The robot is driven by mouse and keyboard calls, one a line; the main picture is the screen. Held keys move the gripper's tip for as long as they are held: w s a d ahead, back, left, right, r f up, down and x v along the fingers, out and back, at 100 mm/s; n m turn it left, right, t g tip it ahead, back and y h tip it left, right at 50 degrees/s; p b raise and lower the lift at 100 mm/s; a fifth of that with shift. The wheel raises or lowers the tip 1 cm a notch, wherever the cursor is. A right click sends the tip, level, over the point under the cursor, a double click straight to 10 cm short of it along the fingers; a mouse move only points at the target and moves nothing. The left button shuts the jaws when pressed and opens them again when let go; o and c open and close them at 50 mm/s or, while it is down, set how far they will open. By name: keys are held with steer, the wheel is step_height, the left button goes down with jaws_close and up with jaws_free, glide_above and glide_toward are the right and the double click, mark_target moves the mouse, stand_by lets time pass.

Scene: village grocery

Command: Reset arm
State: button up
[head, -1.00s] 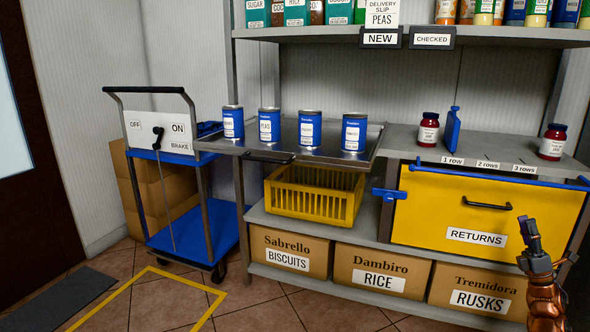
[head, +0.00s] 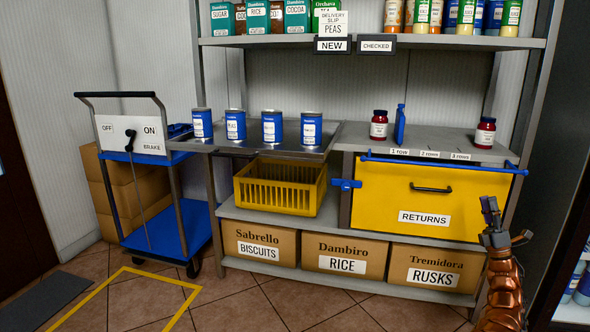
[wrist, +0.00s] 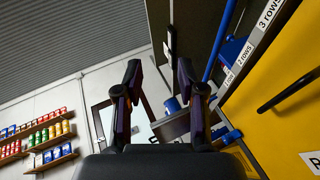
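My gripper (head: 492,215) is raised at the lower right in the head view, in front of the right end of the yellow RETURNS bin (head: 375,197). In the wrist view my gripper (wrist: 159,90) has its two fingers spread apart with nothing between them. The RETURNS bin front also shows at the right of the wrist view (wrist: 282,130). My copper-coloured arm stands below the gripper, folded up near the shelf's right side.
Several blue cans stand on a metal tray (head: 315,151). Two red jars and a blue divider (head: 400,125) stand on the counter. A yellow crate (head: 242,193) and cardboard boxes (head: 345,257) fill lower shelves. A blue trolley (head: 185,235) stands left. Floor in front is clear.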

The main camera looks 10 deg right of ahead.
steer(key=w+r+m+g+h+p, duration=1)
steer(key=w+r+m+h, duration=0.8)
steer(key=m, duration=0.4)
steer(key=a+r+m+g+y+p, duration=0.15)
steer(key=a+p, duration=0.25)
steer(key=a, duration=0.4)
steer(key=a+r+m+g+y+p, duration=0.1)
steer(key=a+r+g+y+p, duration=0.15)
steer(key=a, duration=0.55)
steer(key=a+r+m+g+y+p, duration=0.1)
steer(key=a+r+y+p, duration=0.2)
steer(key=a, duration=0.5)
steer(key=s+a+r+g+y+p, duration=0.1)
steer(key=s+a+g+y+p, duration=0.55)
steer(key=s+a, duration=1.55)
steer(key=s+a+g+p, duration=0.3)
steer(key=s+p, duration=0.1)
steer(key=s, duration=0.9)
steer(key=s+a+r+m+g+h+p, duration=0.1)
steer(key=s+a+g+p, duration=0.2)
steer(key=s, duration=1)
steer(key=s+a+g+p, duration=0.3)
steer(key=s+g+p, duration=0.1)
steer(key=s, duration=0.9)
steer(key=shift+a+r+h+p, duration=0.35)
steer(key=shift+r+p, duration=0.05)
steer(key=shift+p, duration=0.4)
